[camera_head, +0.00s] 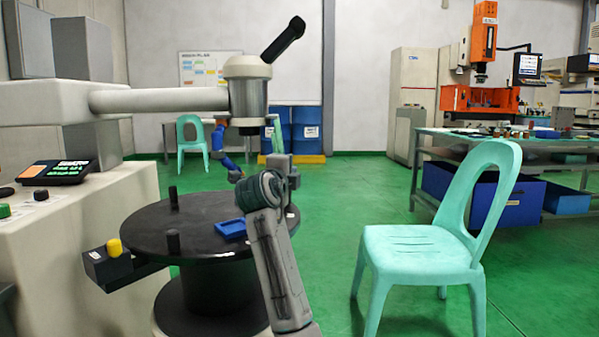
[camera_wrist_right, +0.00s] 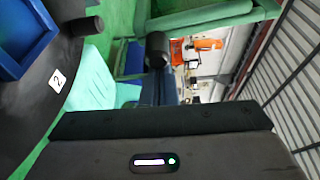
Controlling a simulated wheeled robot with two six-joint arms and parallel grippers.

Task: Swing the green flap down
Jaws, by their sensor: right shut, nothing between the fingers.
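The green flap (camera_head: 278,136) is a narrow, pale green piece standing nearly upright beside the machine's grey head, above the far right of the round black table. A green bar that looks like the flap (camera_wrist_right: 222,20) runs along the top of the right wrist view, which is turned sideways. My right gripper (camera_head: 284,165) is just below the flap, over the table's right edge, shut and empty. Its fingers are small and partly hidden by my wrist in the head view, so I cannot tell whether they touch the flap. My left gripper is not in view.
The round black table (camera_head: 140,228) carries a blue tray (camera_head: 231,229) and short black posts (camera_head: 173,197). The grey machine head (camera_head: 248,95) overhangs it. A pale green chair (camera_head: 420,245) stands at right, with open floor around it.

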